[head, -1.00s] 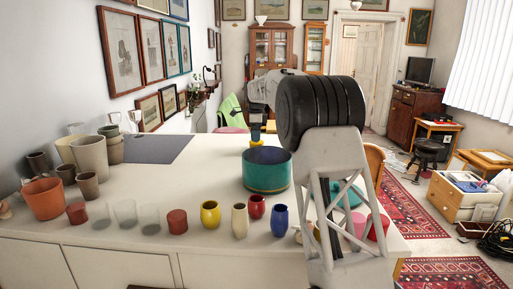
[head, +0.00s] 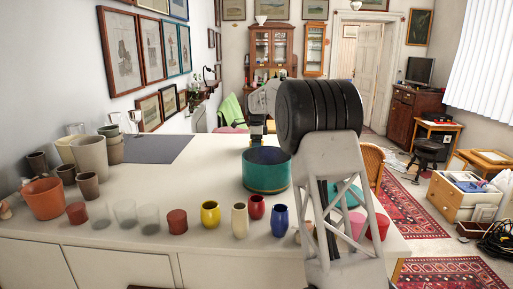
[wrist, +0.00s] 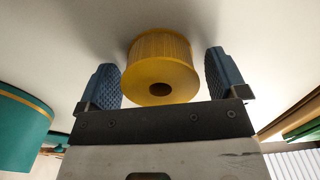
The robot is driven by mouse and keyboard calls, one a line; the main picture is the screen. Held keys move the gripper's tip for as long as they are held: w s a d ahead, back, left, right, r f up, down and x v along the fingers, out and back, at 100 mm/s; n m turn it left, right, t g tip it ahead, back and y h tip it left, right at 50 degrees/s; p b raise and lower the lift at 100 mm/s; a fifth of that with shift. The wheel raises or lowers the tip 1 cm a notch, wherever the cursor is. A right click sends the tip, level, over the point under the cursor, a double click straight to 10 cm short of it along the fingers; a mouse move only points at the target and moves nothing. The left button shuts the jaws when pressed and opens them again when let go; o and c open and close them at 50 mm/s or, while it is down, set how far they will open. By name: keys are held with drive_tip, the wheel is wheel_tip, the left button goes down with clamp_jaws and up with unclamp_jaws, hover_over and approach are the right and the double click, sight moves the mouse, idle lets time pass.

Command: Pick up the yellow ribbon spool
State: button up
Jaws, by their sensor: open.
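The yellow ribbon spool (wrist: 160,58) shows in the wrist view, with the round hole in its end facing the camera. My gripper (wrist: 161,76) is open, with one blue ridged finger on each side of the spool. A narrow gap shows on both sides, and I cannot tell whether either finger touches it. In the head view my gripper (head: 257,133) is low over the far part of the white counter, behind the teal pot (head: 266,172). The pot hides the fingertips and most or all of the spool there.
The teal pot also stands close at the left in the wrist view (wrist: 22,130). A row of small vases, including a yellow one (head: 210,214), lines the counter's front. Cups and pots, including an orange one (head: 44,198), crowd the left. The counter's middle (head: 185,180) is clear.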

drive_tip(key=c, duration=0.9)
wheel_tip(320, 180, up, 10)
idle(0.5)
idle(0.5)
